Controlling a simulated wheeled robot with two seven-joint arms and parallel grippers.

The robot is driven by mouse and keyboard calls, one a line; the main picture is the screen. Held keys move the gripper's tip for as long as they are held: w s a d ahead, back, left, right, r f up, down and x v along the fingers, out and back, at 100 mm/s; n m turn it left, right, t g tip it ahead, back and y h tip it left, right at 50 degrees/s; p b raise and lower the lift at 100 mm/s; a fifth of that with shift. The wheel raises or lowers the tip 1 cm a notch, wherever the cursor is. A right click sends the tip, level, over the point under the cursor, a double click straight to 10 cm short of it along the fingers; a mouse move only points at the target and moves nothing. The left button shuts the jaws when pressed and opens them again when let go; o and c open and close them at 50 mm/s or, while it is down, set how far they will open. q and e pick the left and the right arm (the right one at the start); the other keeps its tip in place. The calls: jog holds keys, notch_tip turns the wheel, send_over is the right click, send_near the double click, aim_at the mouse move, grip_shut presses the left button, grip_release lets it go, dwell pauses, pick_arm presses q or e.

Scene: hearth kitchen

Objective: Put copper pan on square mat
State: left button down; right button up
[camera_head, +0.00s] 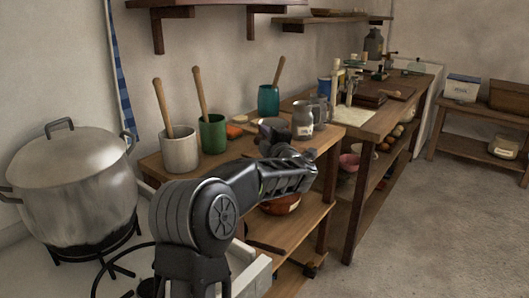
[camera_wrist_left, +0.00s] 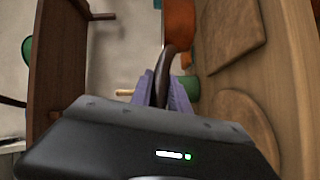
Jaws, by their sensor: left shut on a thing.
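In the left wrist view, my left gripper (camera_wrist_left: 163,92) is shut on the dark handle of the copper pan (camera_wrist_left: 180,28). The pan's orange-brown body is cut off at the top edge. The square mat (camera_wrist_left: 232,32) lies flat on a wooden surface to the right of the pan, apart from it. I cannot make out the square mat there. My right gripper is not in view.
A round wooden mat (camera_wrist_left: 240,118) lies beside the square one. On the table (camera_head: 150,163) stand a white crock (camera_head: 179,150), a green crock (camera_head: 213,135), a teal crock (camera_head: 268,100) and a grey jug (camera_head: 302,122). A reddish-brown vessel (camera_head: 280,205) shows below my gripper. The floor at right is clear.

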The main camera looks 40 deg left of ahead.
pick_arm(q)
jog(key=shift+f+b, duration=0.45)
jog(key=shift+f, duration=2)
jog(key=shift+f, duration=0.15)
jog(key=c, duration=1.3)
grip_release()
jog(key=shift+o, duration=0.2)
